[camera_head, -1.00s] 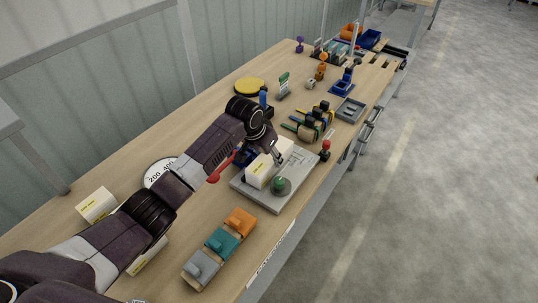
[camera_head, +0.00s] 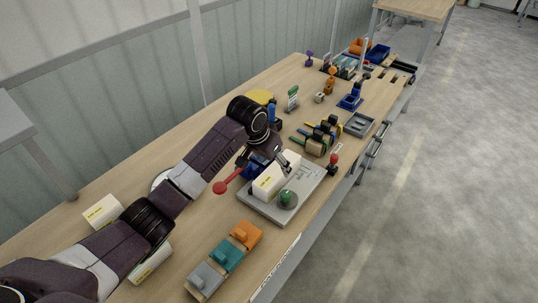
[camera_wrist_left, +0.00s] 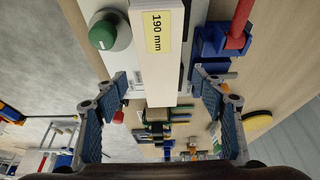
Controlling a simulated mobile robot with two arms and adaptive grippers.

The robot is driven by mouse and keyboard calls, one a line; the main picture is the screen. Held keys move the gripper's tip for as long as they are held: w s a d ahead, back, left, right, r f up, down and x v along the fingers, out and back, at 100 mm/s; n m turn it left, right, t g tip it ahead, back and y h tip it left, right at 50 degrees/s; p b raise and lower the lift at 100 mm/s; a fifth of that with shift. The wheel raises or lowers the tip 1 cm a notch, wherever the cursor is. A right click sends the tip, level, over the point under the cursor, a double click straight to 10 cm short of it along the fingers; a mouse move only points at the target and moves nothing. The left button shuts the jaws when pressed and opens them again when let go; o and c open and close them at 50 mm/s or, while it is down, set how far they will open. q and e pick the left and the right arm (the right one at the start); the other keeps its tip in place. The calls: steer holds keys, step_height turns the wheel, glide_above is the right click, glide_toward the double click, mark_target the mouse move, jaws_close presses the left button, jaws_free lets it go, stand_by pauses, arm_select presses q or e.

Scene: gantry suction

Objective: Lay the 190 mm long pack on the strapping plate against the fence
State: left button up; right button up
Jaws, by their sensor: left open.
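The white pack (camera_head: 268,184) with a yellow label lies on the grey strapping plate (camera_head: 252,208). In the left wrist view the label on the pack (camera_wrist_left: 158,60) reads 190 mm. My left gripper (camera_head: 284,163) is open at the far end of the pack. In the left wrist view the open fingers of my left gripper (camera_wrist_left: 165,95) stand to either side of the pack's end, with gaps visible. I cannot make out the fence clearly or tell whether the pack touches it. My right gripper is not in view.
A green knob (camera_head: 288,199) stands on the plate beside the pack. A red-handled lever (camera_head: 220,187) and blue block (camera_head: 252,168) stand on the other side. Other white packs (camera_head: 102,212) lie at left. Coloured blocks (camera_head: 226,257) sit in front; strap rolls (camera_head: 320,138) lie behind.

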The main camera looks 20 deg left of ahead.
arm_select(q)
steer(key=v, duration=0.7)
steer(key=shift+d, duration=0.1)
